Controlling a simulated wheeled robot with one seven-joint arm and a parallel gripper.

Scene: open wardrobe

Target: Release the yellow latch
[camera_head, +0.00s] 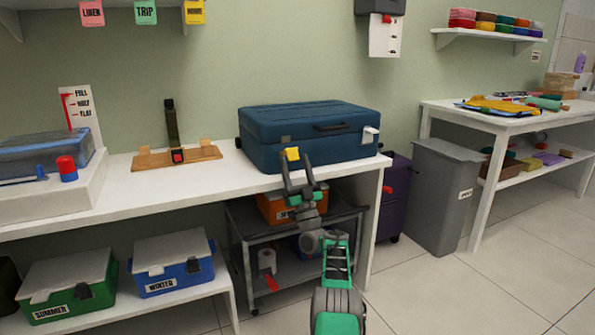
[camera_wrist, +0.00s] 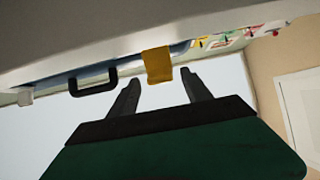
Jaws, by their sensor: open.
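The blue suitcase (camera_head: 270,128) lies closed on the white counter. Its yellow latch (camera_head: 292,154) is on the front face, left of the handle (camera_head: 330,126). The latch also shows in the wrist view (camera_wrist: 157,66) as a small yellow flap hanging from the suitcase edge, with the dark handle (camera_wrist: 93,86) to its left. My gripper (camera_head: 295,164) is open in front of the latch. In the wrist view its fingertips (camera_wrist: 162,76) are spread to either side of the latch's lower end, with gaps showing. I cannot tell how deep the latch sits between them.
A wooden board (camera_head: 178,157) with a dark strap stands left of the suitcase. The counter's front edge (camera_head: 220,195) lies close to my arm. Below is a dark cart (camera_head: 240,225) with an orange box (camera_head: 275,207). A grey bin (camera_head: 438,195) stands to the right.

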